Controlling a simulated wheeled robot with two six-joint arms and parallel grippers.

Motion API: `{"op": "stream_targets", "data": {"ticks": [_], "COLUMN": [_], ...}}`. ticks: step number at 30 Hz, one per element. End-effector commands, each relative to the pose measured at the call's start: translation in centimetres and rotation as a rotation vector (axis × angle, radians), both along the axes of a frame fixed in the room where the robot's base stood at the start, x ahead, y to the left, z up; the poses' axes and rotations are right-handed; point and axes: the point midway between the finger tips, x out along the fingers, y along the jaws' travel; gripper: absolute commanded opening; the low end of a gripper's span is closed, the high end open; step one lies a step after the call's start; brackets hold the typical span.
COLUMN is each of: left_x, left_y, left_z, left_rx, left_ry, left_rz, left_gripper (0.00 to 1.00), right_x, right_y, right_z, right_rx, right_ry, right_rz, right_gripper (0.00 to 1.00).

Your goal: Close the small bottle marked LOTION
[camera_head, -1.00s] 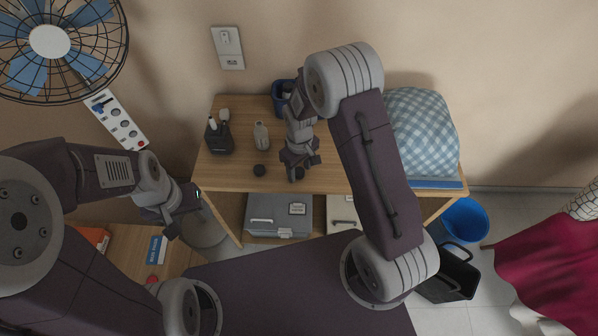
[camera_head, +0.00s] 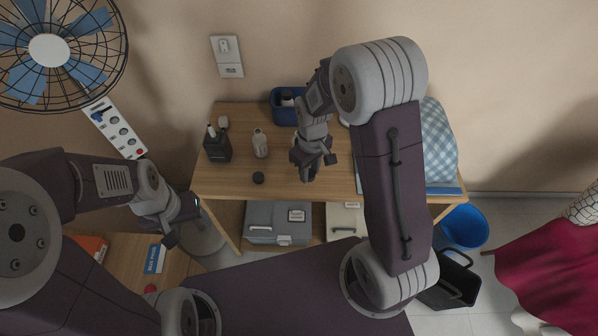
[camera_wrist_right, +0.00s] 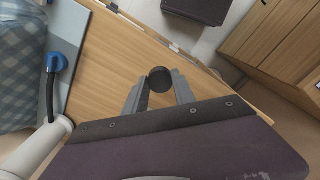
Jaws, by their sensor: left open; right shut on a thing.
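A small pale bottle (camera_head: 260,144) stands upright on the wooden table, left of my right gripper; its label is too small to read and no cap shows on it. A round black cap (camera_head: 258,178) lies on the table in front of the bottle. My right gripper (camera_head: 308,174) is to the right of both. In the right wrist view, its fingers (camera_wrist_right: 159,92) are shut on another round black cap (camera_wrist_right: 159,79), apart from the bottle. My left gripper (camera_head: 183,222) is open and empty, off the table's left front corner.
A dark caddy (camera_head: 217,149) holding items stands left of the bottle. A blue bin (camera_head: 284,113) is behind, partly hidden by my right arm. A checked pillow (camera_head: 439,145) lies at the right. Bare tabletop (camera_head: 225,183) shows around the loose cap.

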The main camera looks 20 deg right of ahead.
Motion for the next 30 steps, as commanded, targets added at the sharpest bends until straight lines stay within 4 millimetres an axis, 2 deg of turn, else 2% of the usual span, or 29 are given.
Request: {"op": "stream_targets", "data": {"ticks": [6,12,27,30], "left_x": [0.0,0.0,0.0,-0.2], "left_y": [0.0,0.0,0.0,0.0], "left_z": [-0.1,0.0,0.0,0.0], "left_rx": [0.0,0.0,0.0,-0.002], "left_ry": [0.0,0.0,0.0,0.007], "left_rz": [0.0,0.0,0.001,0.017], "left_gripper": [0.65,0.65,0.66,0.66], "right_x": [-3.4,-5.3,-5.8,-5.9], "right_y": [-3.3,-4.9,-5.3,-5.3], "right_z": [2.9,4.3,4.6,4.7], "right_rx": [0.0,0.0,0.0,-0.001], "right_ry": [-0.004,-0.001,0.0,0.0], "right_rz": [-0.004,-0.002,0.003,0.047], "right_gripper": [0.0,0.0,0.0,0.0]}}
